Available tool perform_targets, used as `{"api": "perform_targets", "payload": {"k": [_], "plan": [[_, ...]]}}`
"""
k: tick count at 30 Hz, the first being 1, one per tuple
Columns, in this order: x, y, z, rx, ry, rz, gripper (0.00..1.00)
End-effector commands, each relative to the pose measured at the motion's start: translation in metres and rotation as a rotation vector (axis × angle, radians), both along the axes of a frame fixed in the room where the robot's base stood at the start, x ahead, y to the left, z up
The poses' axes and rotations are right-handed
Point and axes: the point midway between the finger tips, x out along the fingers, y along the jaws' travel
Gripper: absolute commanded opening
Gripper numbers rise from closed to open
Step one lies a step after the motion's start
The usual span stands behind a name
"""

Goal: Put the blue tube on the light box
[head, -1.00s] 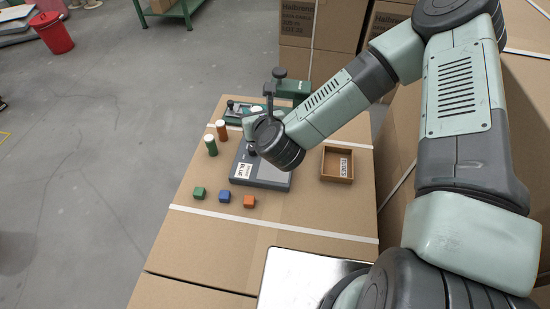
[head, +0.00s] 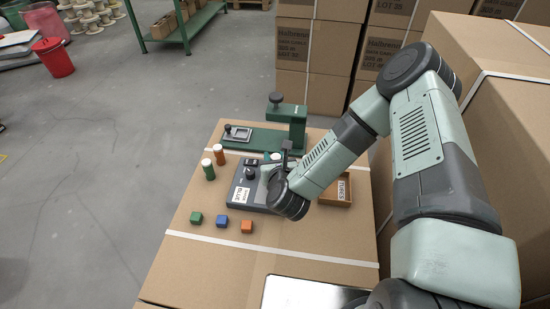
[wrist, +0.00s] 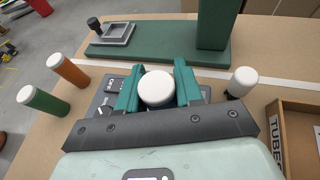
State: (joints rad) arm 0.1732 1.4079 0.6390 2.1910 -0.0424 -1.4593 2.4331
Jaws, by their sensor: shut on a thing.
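My gripper (wrist: 158,88) points down, with its two teal fingers shut on a white-capped tube (wrist: 157,89). The flat dark grey light box (head: 240,192) with a white label and a dark knob stands on the carton top. It also shows partly beneath my fingers in the wrist view (wrist: 104,101). My wrist hides its right side in the head view. I cannot tell whether the held tube touches it.
A green tube (head: 208,170) and an orange tube (head: 219,155) stand left. A green stand (head: 262,138) is behind, a TUBES tray (head: 343,190) right. Green (head: 196,218), blue (head: 222,221) and orange (head: 247,226) cubes lie in front.

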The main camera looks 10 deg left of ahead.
Motion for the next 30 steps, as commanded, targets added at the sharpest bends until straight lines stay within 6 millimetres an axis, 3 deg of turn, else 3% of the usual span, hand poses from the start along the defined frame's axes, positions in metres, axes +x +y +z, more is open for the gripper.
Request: {"api": "perform_targets", "payload": {"k": [10, 11, 15, 25, 30], "plan": [[0.0, 0.0, -0.004, 0.001, -0.001, -0.001, 0.03], [0.0, 0.0, -0.003, 0.001, -0.001, 0.0, 0.4], [0.0, 0.0, -0.003, 0.0, -0.001, 0.0, 0.61], [0.0, 0.0, 0.0, 0.0, -0.002, 0.0, 0.61], [-0.02, -0.007, 0.008, 0.002, 0.003, 0.0, 0.61]]}}
